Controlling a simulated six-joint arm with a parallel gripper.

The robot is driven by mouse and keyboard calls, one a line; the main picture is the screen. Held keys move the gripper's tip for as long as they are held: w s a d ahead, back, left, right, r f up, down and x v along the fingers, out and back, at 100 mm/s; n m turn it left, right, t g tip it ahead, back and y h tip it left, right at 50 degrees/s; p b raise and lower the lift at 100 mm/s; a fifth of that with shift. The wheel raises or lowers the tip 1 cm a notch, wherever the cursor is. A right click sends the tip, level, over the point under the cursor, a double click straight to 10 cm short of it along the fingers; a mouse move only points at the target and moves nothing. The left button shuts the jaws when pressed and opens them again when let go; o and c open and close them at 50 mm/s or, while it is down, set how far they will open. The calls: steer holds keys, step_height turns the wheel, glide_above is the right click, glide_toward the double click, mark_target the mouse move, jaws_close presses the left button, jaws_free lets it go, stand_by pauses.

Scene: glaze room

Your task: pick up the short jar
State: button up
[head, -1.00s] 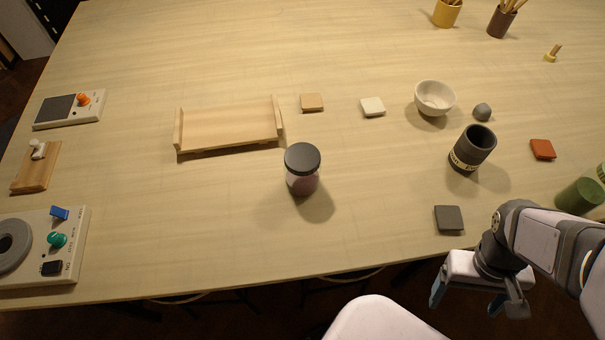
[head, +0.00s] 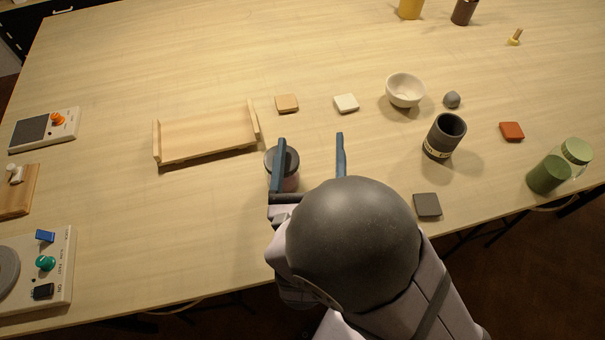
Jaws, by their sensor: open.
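A jar with a dark grey lid and a reddish see-through body (head: 293,184) stands upright near the middle of the table; it is the low jar nearest my arm. My gripper (head: 310,140) is open, with its two blue fingers pointing toward the back of the table. Its left finger crosses in front of the jar and hides part of the lid and body. The right finger is to the right of the jar, over bare table. I cannot tell the gripper's height or whether it touches the jar. A second jar with a pale green lid (head: 576,151) stands at the right edge.
A wooden tray (head: 205,135) lies left of the jar. A dark grey cup (head: 444,136), a white bowl (head: 405,90) and a dark tile (head: 427,205) are to the right. A green cylinder (head: 548,175) stands by the second jar. The table behind the jar is mostly clear.

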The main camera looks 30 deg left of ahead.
mark_target(286, 188)
steer(key=s+a, duration=0.1)
steer(key=s+f+n+y, duration=0.1)
steer(key=s+a+g+y, duration=0.1)
steer(key=shift+a+f+n+b, duration=0.25)
steer(key=shift+a+n+b, duration=0.05)
steer(key=shift+b, duration=0.05)
steer(key=shift+m+g+y, duration=0.5)
steer(key=shift+m+g, duration=0.3)
steer(key=shift+g, duration=0.1)
steer(key=f, duration=0.2)
steer(key=s+f+b, duration=0.1)
steer(key=f, duration=0.1)
steer(key=f+b, duration=0.1)
steer(key=f, duration=0.2)
steer(key=shift+s+a, duration=0.35)
steer(key=shift+d+f+b, duration=0.1)
steer(key=shift+f+b, duration=0.2)
steer(key=shift+f, duration=0.1)
steer(key=shift+w+a+r+p, duration=0.1)
steer(key=shift+w+a+p, duration=0.2)
steer(key=shift+w, duration=0.05)
steer(key=shift+w+a, duration=0.45)
steer(key=shift+w+a+p, duration=0.2)
steer(key=shift+w+p, duration=0.15)
steer(key=shift+p, duration=0.2)
steer(key=shift+p+x, duration=0.95)
steer(key=shift+x, duration=1.25)
steer(key=shift+s, duration=0.1)
